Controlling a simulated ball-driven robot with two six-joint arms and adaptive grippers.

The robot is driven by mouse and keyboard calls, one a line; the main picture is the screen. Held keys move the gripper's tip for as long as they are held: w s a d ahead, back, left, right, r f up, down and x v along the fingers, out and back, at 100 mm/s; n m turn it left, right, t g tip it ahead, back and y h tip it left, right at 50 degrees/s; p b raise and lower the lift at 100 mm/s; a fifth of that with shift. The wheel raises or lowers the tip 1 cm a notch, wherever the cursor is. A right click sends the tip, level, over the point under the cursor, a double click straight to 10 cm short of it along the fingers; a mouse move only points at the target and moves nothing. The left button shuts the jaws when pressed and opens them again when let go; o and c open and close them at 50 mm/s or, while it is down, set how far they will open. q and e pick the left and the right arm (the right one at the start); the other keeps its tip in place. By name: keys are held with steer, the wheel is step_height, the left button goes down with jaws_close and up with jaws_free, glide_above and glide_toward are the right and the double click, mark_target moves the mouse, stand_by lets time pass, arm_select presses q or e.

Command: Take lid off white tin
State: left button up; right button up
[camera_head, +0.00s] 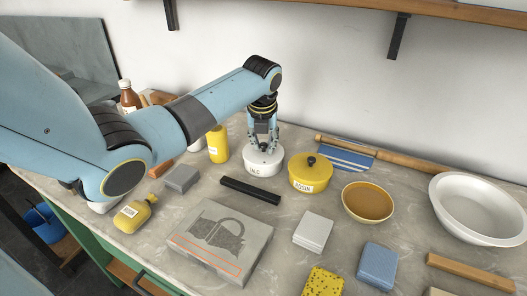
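The white tin (256,168) stands upright on the counter, with a label reading "TALC" on its front. My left gripper (264,147) points straight down over the tin, its fingers at the top of the lid. The fingers seem to straddle the middle of the lid, where a knob may be hidden between them. I cannot tell whether they are closed on it. The lid appears to sit on the tin. My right gripper is not in view.
A yellow tin marked "ROSIN" (308,180) with a dark knob stands just right. A dark bar (250,190) lies in front, and a yellow bottle (218,145) stands left. A litho stone (220,240), amber bowl (368,202) and white basin (480,207) crowd the counter.

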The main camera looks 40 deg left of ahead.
arm_select(q)
jaws_close()
